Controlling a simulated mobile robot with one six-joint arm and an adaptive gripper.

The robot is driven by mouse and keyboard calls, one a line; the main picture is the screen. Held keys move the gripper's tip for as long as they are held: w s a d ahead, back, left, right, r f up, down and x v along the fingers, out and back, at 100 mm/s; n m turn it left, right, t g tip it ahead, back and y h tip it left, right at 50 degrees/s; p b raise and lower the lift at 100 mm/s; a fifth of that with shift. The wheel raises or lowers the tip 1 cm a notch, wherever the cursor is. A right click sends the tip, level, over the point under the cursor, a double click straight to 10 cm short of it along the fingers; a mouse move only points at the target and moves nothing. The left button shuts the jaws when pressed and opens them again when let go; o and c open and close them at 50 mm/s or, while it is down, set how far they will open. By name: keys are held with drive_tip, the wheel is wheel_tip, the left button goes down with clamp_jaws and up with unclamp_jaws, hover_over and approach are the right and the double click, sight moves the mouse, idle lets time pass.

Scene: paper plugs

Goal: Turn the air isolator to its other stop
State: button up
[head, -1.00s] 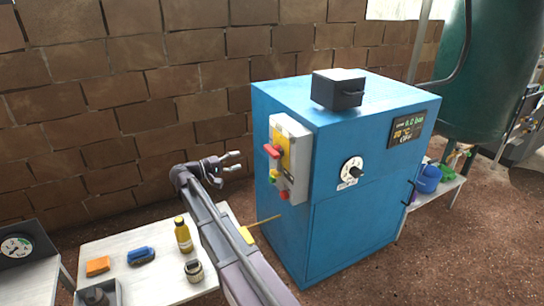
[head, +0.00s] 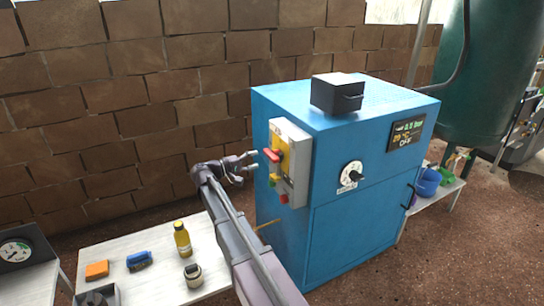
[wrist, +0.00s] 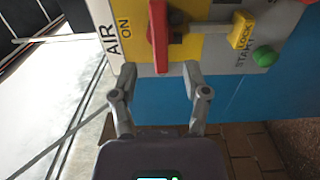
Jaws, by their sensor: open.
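The air isolator is a red handle on a yellow plate. In the head view the red handle (head: 271,156) sits on the grey control box at the left side of the blue cabinet. In the wrist view the red handle (wrist: 159,35) stands just beyond my fingertips, with "AIR" and "ON" lettering to its left. My gripper (wrist: 160,72) is open, with its fingers apart on either side of the handle's near end. In the head view my gripper (head: 253,160) is close to the left of the box. Contact with the handle cannot be told.
A yellow lock tab (wrist: 243,30) and a green start button (wrist: 264,56) are right of the handle. The blue cabinet (head: 350,240) stands behind the box. A table (head: 160,270) with a yellow bottle (head: 182,240) is below left of my arm.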

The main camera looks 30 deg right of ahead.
sight(268, 156)
drive_tip(key=shift+w+d, duration=0.1)
drive_tip(key=shift+d, duration=3.4)
